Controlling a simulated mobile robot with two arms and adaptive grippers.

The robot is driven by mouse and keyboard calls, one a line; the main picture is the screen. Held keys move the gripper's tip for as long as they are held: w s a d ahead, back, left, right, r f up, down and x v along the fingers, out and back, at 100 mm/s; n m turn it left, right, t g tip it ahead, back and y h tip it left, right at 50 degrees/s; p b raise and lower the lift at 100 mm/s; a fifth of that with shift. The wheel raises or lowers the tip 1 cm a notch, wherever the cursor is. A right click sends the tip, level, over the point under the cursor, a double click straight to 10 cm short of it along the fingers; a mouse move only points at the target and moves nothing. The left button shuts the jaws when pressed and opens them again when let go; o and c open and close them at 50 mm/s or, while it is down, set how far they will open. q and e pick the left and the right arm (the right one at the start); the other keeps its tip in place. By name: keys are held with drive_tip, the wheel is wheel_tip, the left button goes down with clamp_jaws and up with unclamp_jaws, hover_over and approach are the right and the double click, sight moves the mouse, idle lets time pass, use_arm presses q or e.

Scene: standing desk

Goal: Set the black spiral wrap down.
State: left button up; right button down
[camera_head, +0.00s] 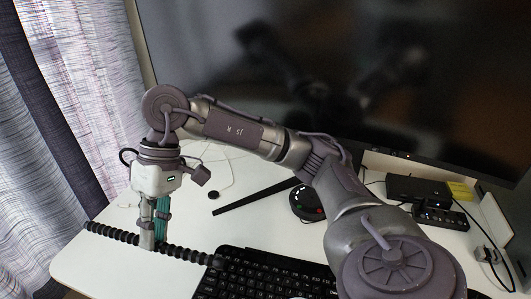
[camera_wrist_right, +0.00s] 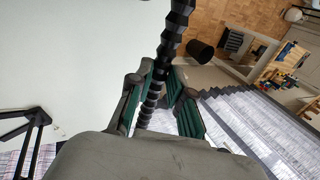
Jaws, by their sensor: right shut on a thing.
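The black spiral wrap (camera_head: 187,252) is a long ribbed black strip, lying slantwise across the left part of the desk in the head view. Its right end is beside the keyboard, and its left end reaches the desk's left edge. My right gripper (camera_head: 154,236) points down and is shut on the wrap near its middle. In the right wrist view the wrap (camera_wrist_right: 171,42) runs between the green-padded fingers (camera_wrist_right: 158,98) and extends past the desk edge. I cannot tell whether the wrap touches the desktop. My left gripper is not in view.
A black keyboard (camera_head: 262,276) lies at the front of the white desk (camera_head: 110,262). A round black device (camera_head: 306,203) and a black bar (camera_head: 252,198) lie behind it. A large dark screen (camera_head: 330,70) stands at the back. Curtains (camera_head: 75,90) hang at left. The desk's front left is bare.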

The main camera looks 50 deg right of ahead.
drive_tip(key=w+a+f+p, duration=0.1)
drive_tip(key=w+f, duration=0.1)
drive_tip(key=w, duration=0.1)
drive_tip(key=w+a+f+p, duration=0.1)
drive_tip(key=w+f+p, duration=0.1)
drive_tip(key=w, duration=0.2)
drive_tip(key=w+a+f+p, duration=0.1)
drive_tip(key=w+f+p, duration=0.1)
drive_tip(key=w, duration=0.1)
drive_tip(key=shift+w+a+f, duration=0.3)
drive_tip(key=shift+w, duration=0.1)
drive_tip(key=shift+w+f, duration=0.25)
drive_tip(key=shift+f, duration=0.15)
wheel_tip(320, 180, down, 3)
drive_tip(key=shift+f+p, duration=0.1)
drive_tip(key=shift+p, duration=1.1)
drive_tip(key=shift+f, duration=0.25)
drive_tip(key=shift+f+b, duration=0.2)
drive_tip(key=shift+b, duration=0.25)
drive_tip(key=c, duration=1.1)
unclamp_jaws()
drive_tip(key=shift+r, duration=0.1)
drive_tip(key=shift+o, duration=0.2)
